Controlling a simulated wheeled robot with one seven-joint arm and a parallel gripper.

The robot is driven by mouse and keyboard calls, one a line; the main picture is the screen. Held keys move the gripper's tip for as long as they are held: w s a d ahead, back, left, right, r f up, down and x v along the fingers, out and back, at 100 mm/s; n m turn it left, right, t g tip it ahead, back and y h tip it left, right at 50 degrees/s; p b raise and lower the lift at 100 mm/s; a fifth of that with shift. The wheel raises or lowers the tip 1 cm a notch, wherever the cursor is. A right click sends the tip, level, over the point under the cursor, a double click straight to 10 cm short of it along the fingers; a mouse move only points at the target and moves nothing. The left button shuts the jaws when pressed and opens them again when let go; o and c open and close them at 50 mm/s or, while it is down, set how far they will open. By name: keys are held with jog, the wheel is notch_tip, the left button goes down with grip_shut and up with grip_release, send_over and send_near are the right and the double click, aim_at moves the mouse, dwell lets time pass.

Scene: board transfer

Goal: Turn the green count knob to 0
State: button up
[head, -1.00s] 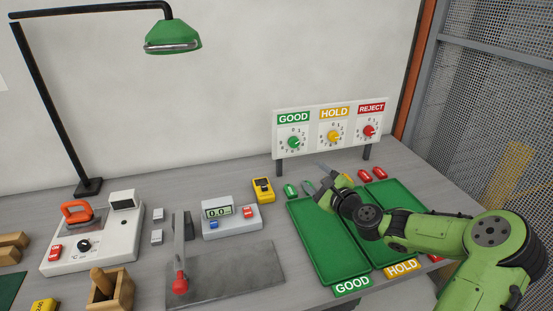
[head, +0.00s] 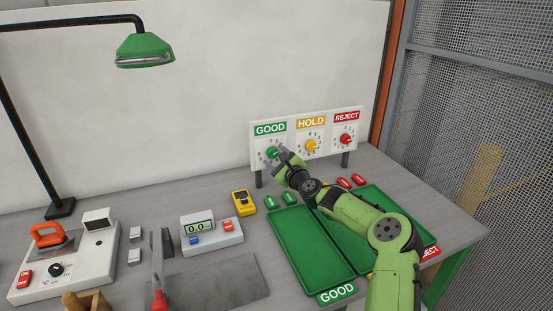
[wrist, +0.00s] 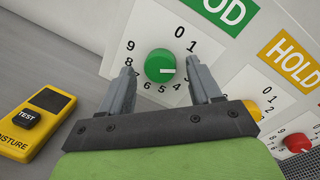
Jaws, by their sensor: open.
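The green count knob (wrist: 160,64) sits on the white dial under the GOOD label. Its white pointer mark points to the right in the wrist view, toward numbers hidden behind my right finger. The 0 stands above and right of the knob. My gripper (wrist: 162,72) is open, with one finger on each side of the knob and a visible gap to both. In the head view my gripper (head: 281,152) is at the GOOD dial and partly covers the green knob (head: 271,153).
The yellow HOLD knob (head: 311,146) and red REJECT knob (head: 346,139) are to the right on the same panel. A yellow moisture meter (head: 243,202) lies below left. Green trays (head: 300,240) lie under my arm.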

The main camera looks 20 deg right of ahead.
jog(key=shift+w, duration=0.1)
jog(key=c, duration=1)
jog(key=shift+c, duration=0.2)
jog(key=n+b, duration=0.1)
jog(key=n, duration=0.5)
jog(key=shift+a+g, duration=0.1)
jog(key=shift+g, duration=0.2)
jog(key=n+h+b, duration=0.1)
jog(key=n+b, duration=0.2)
jog(key=n, duration=0.2)
jog(key=shift+r, duration=0.1)
jog(key=shift+n, duration=0.3)
jog(key=o, duration=1)
